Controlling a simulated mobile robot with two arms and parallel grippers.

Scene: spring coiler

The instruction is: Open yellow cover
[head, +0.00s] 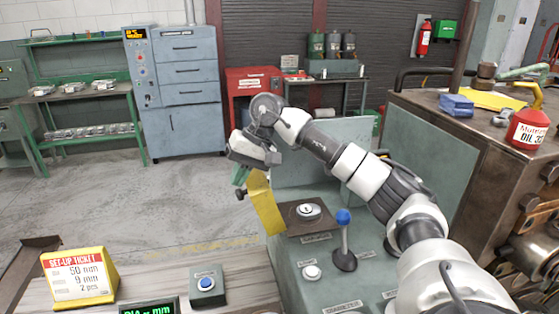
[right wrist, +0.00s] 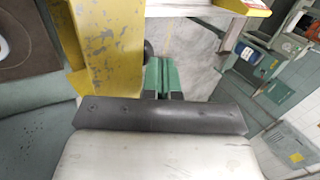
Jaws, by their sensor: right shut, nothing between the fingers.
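The yellow cover (head: 266,206) stands swung up at the left edge of a dark plate (head: 300,228) on the green-grey console. The round silver button (head: 308,210) on that plate is uncovered. My right gripper (head: 240,178), with green fingers, is just left of and above the cover's top, shut and empty. In the right wrist view the shut fingers (right wrist: 160,76) are right of the worn yellow cover (right wrist: 97,45); contact is not clear. A dark round knob (right wrist: 149,47) shows beside the fingers. My left gripper is not in view.
A blue-topped lever (head: 344,220) and a white button (head: 312,271) are on the console near the cover. Open floor lies left of the console.

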